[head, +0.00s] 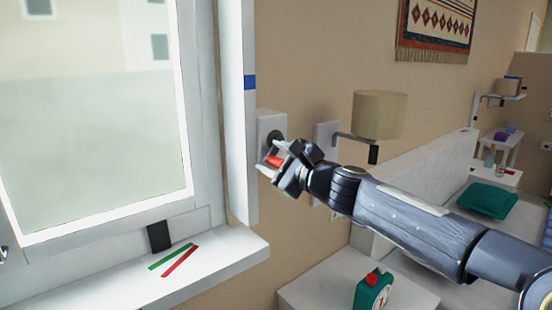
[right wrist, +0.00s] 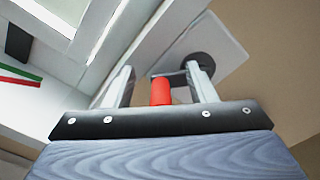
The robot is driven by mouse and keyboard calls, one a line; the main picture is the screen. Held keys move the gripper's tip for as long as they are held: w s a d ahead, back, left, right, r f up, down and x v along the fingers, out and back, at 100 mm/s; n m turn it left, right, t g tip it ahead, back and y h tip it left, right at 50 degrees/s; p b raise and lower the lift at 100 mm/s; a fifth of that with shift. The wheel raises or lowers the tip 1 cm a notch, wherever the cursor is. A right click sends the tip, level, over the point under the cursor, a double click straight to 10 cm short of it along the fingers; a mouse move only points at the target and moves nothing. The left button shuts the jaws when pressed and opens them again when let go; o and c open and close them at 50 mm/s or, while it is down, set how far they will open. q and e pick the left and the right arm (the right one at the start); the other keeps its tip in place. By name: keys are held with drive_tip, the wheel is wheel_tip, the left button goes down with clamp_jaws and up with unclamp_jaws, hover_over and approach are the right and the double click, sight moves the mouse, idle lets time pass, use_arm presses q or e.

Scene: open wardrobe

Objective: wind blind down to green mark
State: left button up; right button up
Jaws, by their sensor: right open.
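A white crank box (head: 266,124) with a dark round hub is on the wall right of the window. Its red handle (head: 274,161) also shows in the right wrist view (right wrist: 161,91). My right gripper (head: 268,163) is open, with one finger on each side of the red handle; I cannot tell whether they touch it. A green strip (head: 170,257) and a red strip (head: 180,261) lie on the window sill. A blue mark (head: 250,82) is on the white vertical rail. I cannot make out the blind's lower edge. My left gripper is not in view.
A wall lamp (head: 380,115) hangs right of the crank.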

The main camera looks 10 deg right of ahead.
idle(0.4)
drive_tip(key=b+v, duration=0.1)
drive_tip(key=v, duration=0.7)
idle(0.4)
drive_tip(key=s+d+f+n+g+h+p, duration=0.2)
drive_tip(key=s+f+n, duration=0.4)
drive_tip(key=s, duration=0.5)
drive_tip(key=s+d+f+n+g+h+p, duration=0.2)
drive_tip(key=s+f+n, duration=0.4)
drive_tip(key=s, duration=0.5)
drive_tip(key=s+d+f+n+g+h+p, duration=0.2)
drive_tip(key=s+d+f+n+g, duration=0.3)
drive_tip(key=s+f, duration=0.5)
drive_tip(key=shift+s+d+n+p, duration=0.4)
drive_tip(key=shift+d+n+p, duration=0.15)
drive_tip(key=shift+n+p, duration=0.3)
